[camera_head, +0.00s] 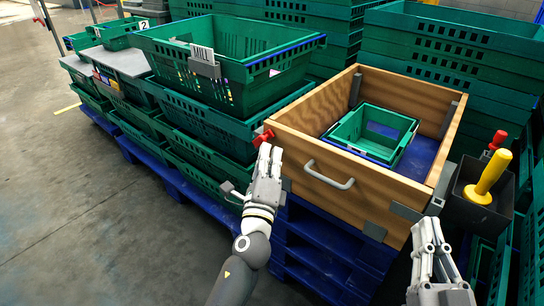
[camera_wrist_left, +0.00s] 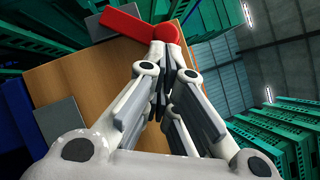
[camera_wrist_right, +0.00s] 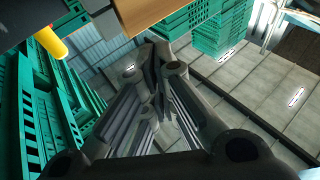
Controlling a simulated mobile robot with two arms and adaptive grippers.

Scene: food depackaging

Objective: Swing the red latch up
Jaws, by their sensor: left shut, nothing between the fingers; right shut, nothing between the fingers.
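The red latch (camera_head: 263,137) sits at the left front corner of the wooden box (camera_head: 310,150). My left gripper (camera_head: 268,150) is shut and empty, with its fingertips right at the latch. In the left wrist view the latch (camera_wrist_left: 140,22) shows as a red bar with a rounded end beside my left fingertips (camera_wrist_left: 165,45); I cannot tell if they touch. My right gripper (camera_head: 428,225) is shut and empty in front of the box's right front corner. It also shows in the right wrist view (camera_wrist_right: 160,50).
The box has a grey handle (camera_head: 330,175) on its front and a small green crate (camera_head: 345,135) inside. A dark holder (camera_head: 475,215) with a yellow-handled tool (camera_head: 489,175) is at right. Stacked green crates (camera_head: 190,115) stand close at left. Open floor (camera_head: 60,200) lies further left.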

